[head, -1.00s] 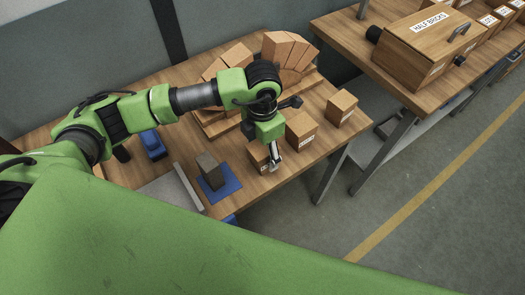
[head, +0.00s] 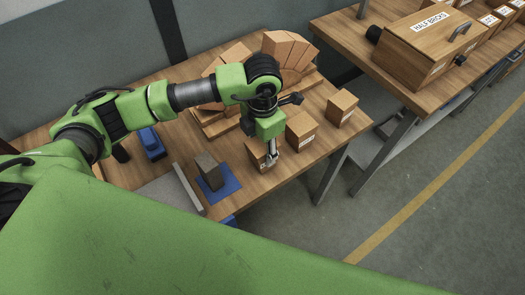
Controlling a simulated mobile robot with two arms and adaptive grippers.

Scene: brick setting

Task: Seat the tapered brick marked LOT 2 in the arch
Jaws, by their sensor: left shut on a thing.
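The arch of tan bricks (head: 290,50) stands at the back of the table, partly hidden behind my left arm. Three tan bricks with white labels stand in a row in front of it: a near brick (head: 255,155), a middle brick (head: 301,130) and a far brick (head: 341,107). Their labels are too small to read, so I cannot tell which is LOT 2. My left gripper (head: 271,160) points down and is shut on the near brick, which is partly covered by it. The brick appears at table level. My right gripper is not in view.
A grey block (head: 209,171) stands on a blue mat (head: 228,187) left of the near brick. A grey bar (head: 188,186) and a blue object (head: 152,143) lie farther left. A HALF BRICKS box (head: 420,55) stands on another table, across a gap.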

